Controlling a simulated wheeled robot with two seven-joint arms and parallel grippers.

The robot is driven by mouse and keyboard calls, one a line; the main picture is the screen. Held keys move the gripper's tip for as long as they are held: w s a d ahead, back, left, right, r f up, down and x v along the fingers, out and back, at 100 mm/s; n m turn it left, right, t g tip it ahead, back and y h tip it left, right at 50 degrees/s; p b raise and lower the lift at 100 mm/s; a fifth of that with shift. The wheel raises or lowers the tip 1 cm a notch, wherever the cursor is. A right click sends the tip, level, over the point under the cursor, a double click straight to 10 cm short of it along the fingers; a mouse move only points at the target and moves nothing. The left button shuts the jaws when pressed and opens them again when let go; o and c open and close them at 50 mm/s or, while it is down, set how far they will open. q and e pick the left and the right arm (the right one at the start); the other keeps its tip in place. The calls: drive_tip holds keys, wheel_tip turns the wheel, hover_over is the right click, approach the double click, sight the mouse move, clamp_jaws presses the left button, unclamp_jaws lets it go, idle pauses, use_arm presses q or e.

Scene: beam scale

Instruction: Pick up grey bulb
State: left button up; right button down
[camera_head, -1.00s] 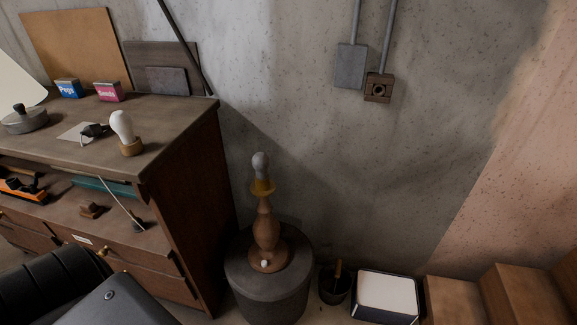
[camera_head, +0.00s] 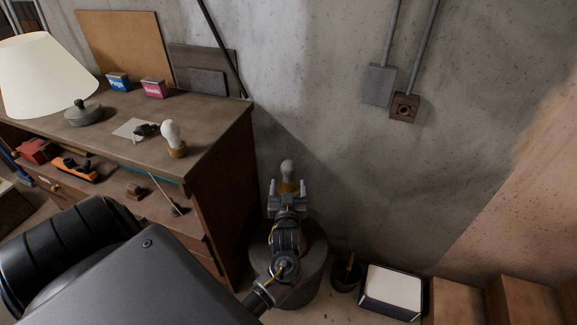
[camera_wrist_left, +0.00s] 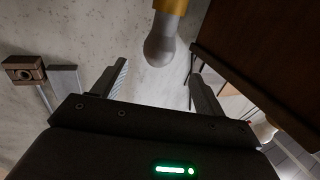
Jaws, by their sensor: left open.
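The grey bulb (camera_head: 288,167) sits upright in the yellow-brass socket (camera_head: 289,185) of a wooden lamp base, which is mostly hidden behind my left arm. My left gripper (camera_head: 287,187) is open and empty, close to the bulb and socket, in front of them in the head view. In the left wrist view the grey bulb (camera_wrist_left: 160,42) hangs upside down from its yellow socket (camera_wrist_left: 171,5). There it appears between and slightly beyond the fingertips of my left gripper (camera_wrist_left: 159,70), with no visible contact. My right gripper is not in view.
The lamp stands on a dark round drum (camera_head: 318,245). A wooden dresser (camera_head: 225,180) stands close on the left, with a white bulb (camera_head: 170,133) and a shaded lamp (camera_head: 45,75) on top. A black pot (camera_head: 345,278) and a box (camera_head: 391,290) lie to the right.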

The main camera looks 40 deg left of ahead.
sight(288, 171)
use_arm(q)
drive_tip(key=p+x, duration=0.1)
drive_tip(key=x, duration=0.4)
drive_tip(key=shift+w+a+r, duration=0.15)
drive_tip(key=shift+w+a, duration=0.05)
drive_tip(key=shift+w, duration=0.05)
drive_tip(key=shift+r, duration=0.1)
drive_tip(key=p+x, duration=0.2)
drive_tip(key=x, duration=0.2)
drive_tip(key=shift+w+a+r, duration=0.1)
drive_tip(key=shift+w+r, duration=0.05)
drive_tip(key=shift+w, duration=0.1)
drive_tip(key=shift+w+a, duration=0.25)
drive_tip(key=shift+w, duration=0.05)
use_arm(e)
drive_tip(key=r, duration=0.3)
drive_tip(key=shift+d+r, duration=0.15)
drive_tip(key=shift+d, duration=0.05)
use_arm(q)
drive_tip(key=c, duration=0.9)
drive_tip(key=shift+d, duration=0.1)
drive_tip(key=shift+c, duration=0.8)
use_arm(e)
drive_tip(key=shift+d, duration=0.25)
